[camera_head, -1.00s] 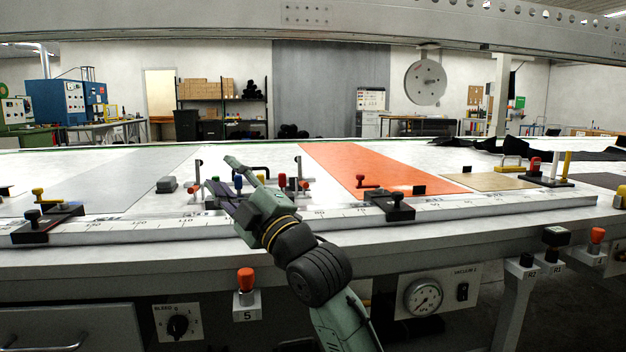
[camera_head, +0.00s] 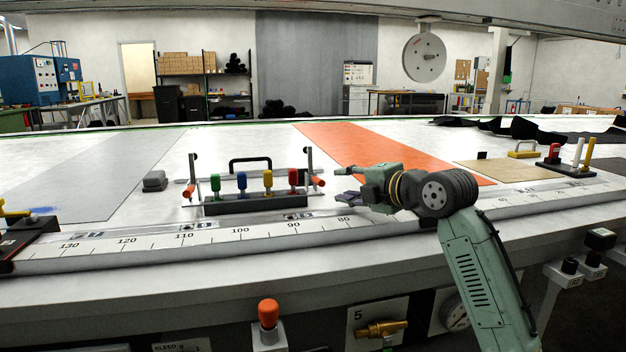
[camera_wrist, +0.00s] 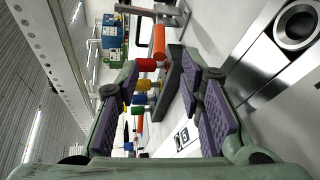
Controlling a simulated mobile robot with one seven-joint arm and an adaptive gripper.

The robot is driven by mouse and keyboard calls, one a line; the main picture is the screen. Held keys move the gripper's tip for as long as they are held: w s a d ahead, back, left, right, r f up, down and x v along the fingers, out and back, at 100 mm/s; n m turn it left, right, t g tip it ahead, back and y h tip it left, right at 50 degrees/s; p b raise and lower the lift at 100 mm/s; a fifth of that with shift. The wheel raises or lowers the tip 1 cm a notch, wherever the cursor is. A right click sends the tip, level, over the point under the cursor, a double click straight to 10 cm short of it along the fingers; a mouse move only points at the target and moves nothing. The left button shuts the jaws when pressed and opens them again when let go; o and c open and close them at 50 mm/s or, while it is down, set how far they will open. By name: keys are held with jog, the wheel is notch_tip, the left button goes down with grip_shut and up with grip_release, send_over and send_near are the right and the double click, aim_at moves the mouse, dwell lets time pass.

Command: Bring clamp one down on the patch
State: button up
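A clamp post with an orange handle (camera_head: 317,181) stands at the right end of a black block (camera_head: 255,203). A second post with an orange handle (camera_head: 189,191) stands at its left end. No number shows on either, so I cannot tell which is clamp one. My gripper (camera_head: 343,187) is open and empty, just right of the right-hand post. In the wrist view, an orange handle (camera_wrist: 159,42) shows between the spread purple-padded fingers (camera_wrist: 160,66), apparently beyond their tips. I cannot make out the patch for certain; the block hides the surface behind it.
Green, blue, yellow and red handles stand on the block, with a black handle (camera_head: 250,161) behind. A numbered rail (camera_head: 150,243) runs along the table's front edge. An orange strip (camera_head: 405,155) and a tan board (camera_head: 508,172) lie to the right. A grey block (camera_head: 154,181) stands left.

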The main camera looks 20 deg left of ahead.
aim_at(319, 182)
jog(key=p+x, duration=0.1)
jog(key=x, duration=0.9)
jog(key=shift+w+a+p, duration=0.15)
jog(key=shift+p, duration=0.2)
jog(key=shift+c, duration=0.5)
grip_shut()
